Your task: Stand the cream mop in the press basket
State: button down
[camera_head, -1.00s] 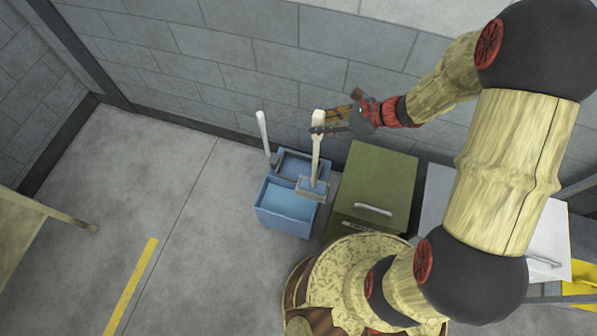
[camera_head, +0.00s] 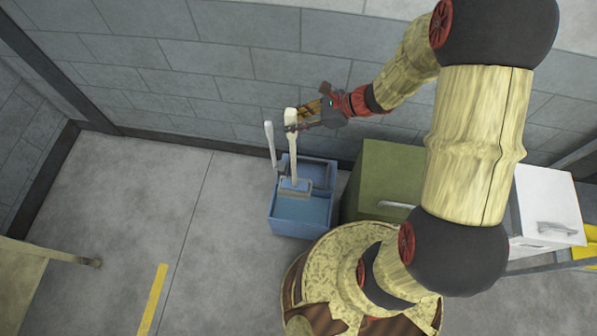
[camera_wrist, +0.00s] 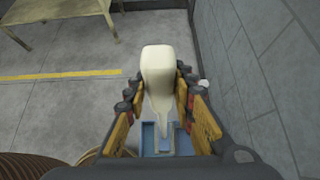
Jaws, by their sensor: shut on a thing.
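The cream mop (camera_head: 292,150) is upright, its handle held near the top by my gripper (camera_head: 298,122). In the wrist view the mop handle (camera_wrist: 158,75) is between the fingers of my gripper (camera_wrist: 158,88), which is shut on it. The mop's blue-grey head (camera_head: 295,188) overlaps the middle of the blue bucket (camera_head: 302,222) in the head view; I cannot tell its height above it. The press basket (camera_head: 318,172) is the darker compartment at the bucket's back. A pale press lever (camera_head: 270,145) rises at the bucket's left. The bucket also shows in the wrist view (camera_wrist: 150,138).
A green cabinet (camera_head: 385,165) stands right of the bucket, with a white cabinet (camera_head: 545,205) farther right. The block wall (camera_head: 230,60) is close behind. Open floor (camera_head: 140,190) lies left, with a table (camera_head: 22,270) at the far left.

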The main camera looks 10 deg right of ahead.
jog(key=shift+w, duration=0.2)
jog(key=w+d+f+b, duration=0.2)
jog(key=w+d+f, duration=0.7)
jog(key=f, duration=0.4)
jog(key=shift+w+b, duration=0.35)
jog(key=shift+w, duration=0.35)
jog(key=c, duration=1.6)
grip_release()
jog(key=shift+s, duration=0.1)
jog(key=shift+o, duration=0.5)
